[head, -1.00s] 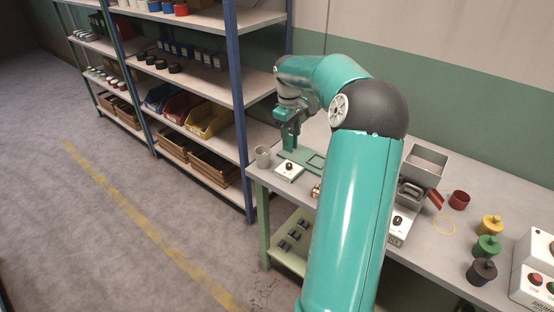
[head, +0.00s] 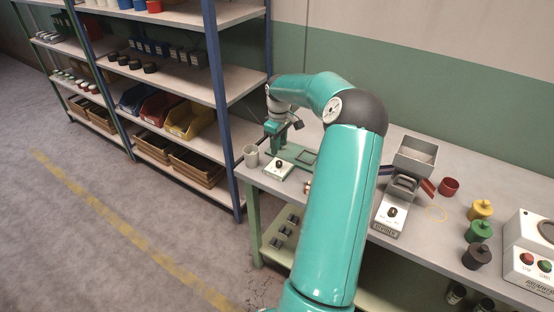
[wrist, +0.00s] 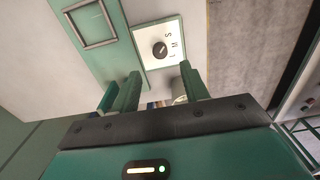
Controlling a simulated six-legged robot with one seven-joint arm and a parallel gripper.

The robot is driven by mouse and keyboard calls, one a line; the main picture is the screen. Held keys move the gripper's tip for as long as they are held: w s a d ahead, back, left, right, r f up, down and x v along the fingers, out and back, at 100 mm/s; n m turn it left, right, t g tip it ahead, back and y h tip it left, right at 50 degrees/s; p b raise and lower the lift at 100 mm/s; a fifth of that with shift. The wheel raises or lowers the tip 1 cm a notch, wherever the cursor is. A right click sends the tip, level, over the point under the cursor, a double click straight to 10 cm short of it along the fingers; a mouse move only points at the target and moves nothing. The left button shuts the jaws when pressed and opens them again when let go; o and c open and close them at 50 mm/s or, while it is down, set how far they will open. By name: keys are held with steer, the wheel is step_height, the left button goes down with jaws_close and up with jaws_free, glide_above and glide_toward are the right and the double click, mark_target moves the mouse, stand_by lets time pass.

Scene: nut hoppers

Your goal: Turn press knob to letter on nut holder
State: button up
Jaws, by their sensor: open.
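A white panel (head: 279,169) with a round black knob (head: 279,163) sits at the left end of the bench, next to a green plate with a square frame (head: 305,157). In the wrist view the knob (wrist: 160,49) has letters beside it that look like L, M and S. I cannot tell which letter the knob points at. My gripper (head: 275,150) is open and empty, just above and behind the panel. In the wrist view its two fingers (wrist: 159,76) point toward the panel, with the knob between their lines but apart from them. No letter on a nut holder is readable.
A grey cup (head: 251,156) stands left of the panel. A grey hopper (head: 415,156) and a second white unit with a black knob (head: 391,214) stand further right. Shelves flank the bench's left end.

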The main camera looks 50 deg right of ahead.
mark_target(279, 162)
steer(key=f, duration=0.6)
steer(key=shift+s+f, duration=0.2)
steer(key=shift+f, duration=0.2)
steer(key=shift+w+f, duration=0.15)
steer(key=shift+f, duration=0.15)
jaws_close()
